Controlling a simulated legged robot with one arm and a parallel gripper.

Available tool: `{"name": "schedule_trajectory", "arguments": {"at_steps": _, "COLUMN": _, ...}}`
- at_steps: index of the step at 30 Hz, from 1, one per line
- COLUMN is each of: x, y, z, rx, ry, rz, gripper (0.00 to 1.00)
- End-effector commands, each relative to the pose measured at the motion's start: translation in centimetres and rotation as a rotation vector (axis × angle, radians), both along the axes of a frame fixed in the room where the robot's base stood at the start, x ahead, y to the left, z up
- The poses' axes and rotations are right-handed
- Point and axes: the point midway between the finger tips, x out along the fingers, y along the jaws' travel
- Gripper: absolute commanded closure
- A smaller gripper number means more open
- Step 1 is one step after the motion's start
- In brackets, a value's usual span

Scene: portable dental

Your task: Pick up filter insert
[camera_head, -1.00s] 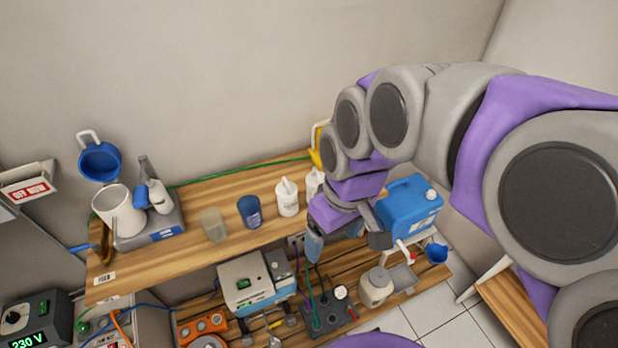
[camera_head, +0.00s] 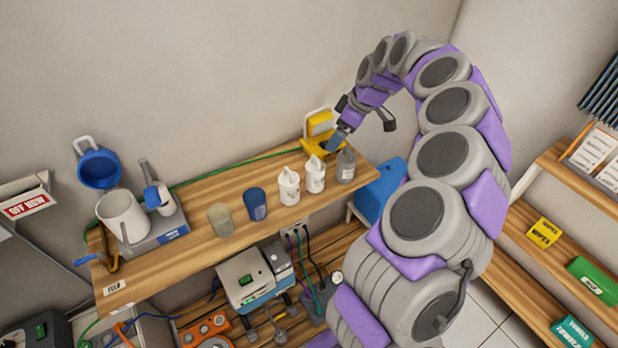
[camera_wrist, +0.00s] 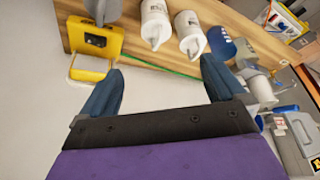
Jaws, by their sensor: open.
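I cannot tell for certain which thing is the filter insert. A yellow piece with a white frame (camera_head: 320,122) stands at the shelf's far right end, against the wall. My gripper (camera_head: 338,138) is beside it, above the shelf. In the wrist view, my gripper (camera_wrist: 160,78) shows two blue fingers spread wide with nothing between them. There, the yellow piece (camera_wrist: 98,42) lies beyond the left finger, its white frame close to that fingertip. I cannot tell if they touch.
On the wooden shelf (camera_head: 235,195), two white bottles (camera_head: 289,187) (camera_head: 315,174), a grey bottle (camera_head: 346,166), a blue cup (camera_head: 255,204) and a beige cup (camera_head: 220,219) stand in a row. A green cable (camera_head: 235,170) runs along the wall. A blue canister (camera_head: 378,192) is below.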

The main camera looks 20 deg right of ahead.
Motion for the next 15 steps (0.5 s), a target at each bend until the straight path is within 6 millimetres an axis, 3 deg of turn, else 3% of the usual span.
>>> {"name": "schedule_trajectory", "arguments": {"at_steps": 7, "x": 0.8, "y": 0.6, "z": -3.5, "rx": 0.004, "ry": 0.007, "rz": 0.001, "gripper": 0.03}}
{"name": "schedule_trajectory", "arguments": {"at_steps": 15, "x": 2.3, "y": 2.7, "z": -8.2, "rx": 0.000, "ry": 0.002, "rz": -0.001, "gripper": 0.03}}
